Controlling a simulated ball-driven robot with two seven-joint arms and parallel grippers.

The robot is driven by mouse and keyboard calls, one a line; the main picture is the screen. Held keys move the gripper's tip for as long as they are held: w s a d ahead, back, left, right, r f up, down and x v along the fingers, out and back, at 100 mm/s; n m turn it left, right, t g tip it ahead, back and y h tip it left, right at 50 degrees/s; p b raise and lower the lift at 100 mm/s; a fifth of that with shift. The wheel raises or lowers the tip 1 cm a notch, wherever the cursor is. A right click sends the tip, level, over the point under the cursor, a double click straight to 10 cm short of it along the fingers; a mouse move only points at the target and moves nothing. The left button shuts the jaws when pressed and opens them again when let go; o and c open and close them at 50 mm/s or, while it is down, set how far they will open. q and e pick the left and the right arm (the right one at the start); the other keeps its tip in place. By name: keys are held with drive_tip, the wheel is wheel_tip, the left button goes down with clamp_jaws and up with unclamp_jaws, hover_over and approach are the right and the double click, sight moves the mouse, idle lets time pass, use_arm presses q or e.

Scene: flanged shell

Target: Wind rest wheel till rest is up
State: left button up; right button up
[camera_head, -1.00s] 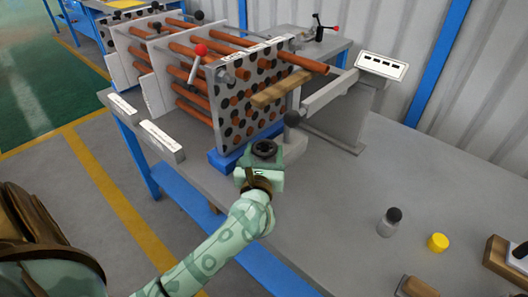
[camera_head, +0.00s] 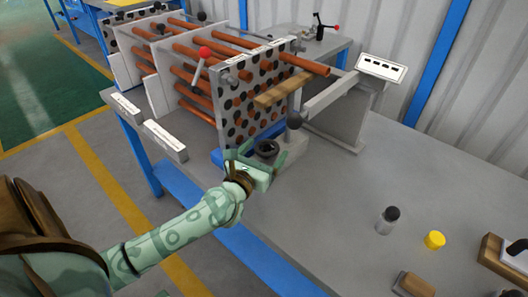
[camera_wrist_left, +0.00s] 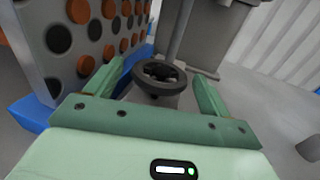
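The rest wheel, a small black handwheel (camera_head: 266,148), lies flat on a grey block at the foot of the perforated plate. It also shows in the left wrist view (camera_wrist_left: 158,80), with a grey post behind it. My left gripper (camera_head: 256,156) is open, its two green fingers spread, on the near left side of the wheel. In the left wrist view the wheel appears between and beyond the fingertips, with clear gaps at both sides. A tan wooden bar (camera_head: 283,91), possibly the rest, sits in front of the plate below a tube end. My right gripper is out of view.
The perforated plate (camera_head: 247,100) with copper tubes rises close to the left of the wheel. A grey bottle (camera_head: 388,220) and yellow cap (camera_head: 434,240) stand right. The bench between is clear.

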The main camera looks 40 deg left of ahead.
use_arm(q)
drive_tip(key=s+d, duration=0.2)
drive_tip(key=s, duration=1.4)
drive_tip(key=shift+d, duration=0.4)
drive_tip(key=shift+s, duration=0.1)
